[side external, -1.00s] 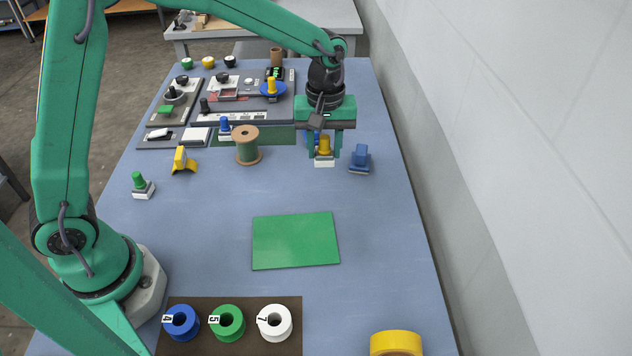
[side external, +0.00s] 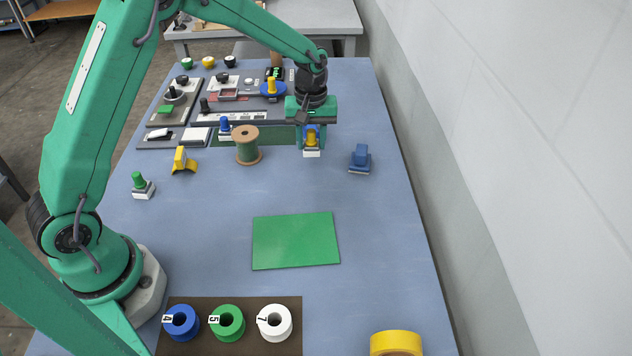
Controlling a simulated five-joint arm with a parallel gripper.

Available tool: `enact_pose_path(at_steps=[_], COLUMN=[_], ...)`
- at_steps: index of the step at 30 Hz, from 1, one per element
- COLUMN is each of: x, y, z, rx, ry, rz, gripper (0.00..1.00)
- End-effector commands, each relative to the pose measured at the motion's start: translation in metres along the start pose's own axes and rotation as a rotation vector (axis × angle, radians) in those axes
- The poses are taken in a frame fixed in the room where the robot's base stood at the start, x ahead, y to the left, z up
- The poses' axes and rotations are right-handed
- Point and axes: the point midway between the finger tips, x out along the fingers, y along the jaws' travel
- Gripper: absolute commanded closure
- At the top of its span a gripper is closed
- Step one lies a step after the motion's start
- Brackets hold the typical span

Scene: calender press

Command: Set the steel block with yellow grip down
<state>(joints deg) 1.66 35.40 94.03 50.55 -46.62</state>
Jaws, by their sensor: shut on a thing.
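The steel block with yellow grip (side external: 311,153) is at my gripper (side external: 311,144), at the far right part of the blue table. My gripper points down and is shut on the yellow grip, with one finger on each side. The block's pale steel base shows below the fingers and looks upright. I cannot tell whether the base touches the table. A bit of blue shows behind the yellow grip, mostly hidden by my gripper.
A thread spool (side external: 246,145) and a dark green strip (side external: 270,136) are to the left. A green mat (side external: 295,240) lies nearer, with clear table around it. A yellow ring (side external: 396,343) is at the front right.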

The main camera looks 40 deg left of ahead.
Motion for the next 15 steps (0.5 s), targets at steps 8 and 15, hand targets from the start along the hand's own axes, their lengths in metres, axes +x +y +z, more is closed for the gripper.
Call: enact_pose_path(at_steps=[8,15], x=[0.018,0.039], y=[0.000,0.000], z=[0.001,0.001], rx=[0.000,0.000], ry=[-0.002,-0.001], rz=[-0.002,-0.001], gripper=[0.89,0.89])
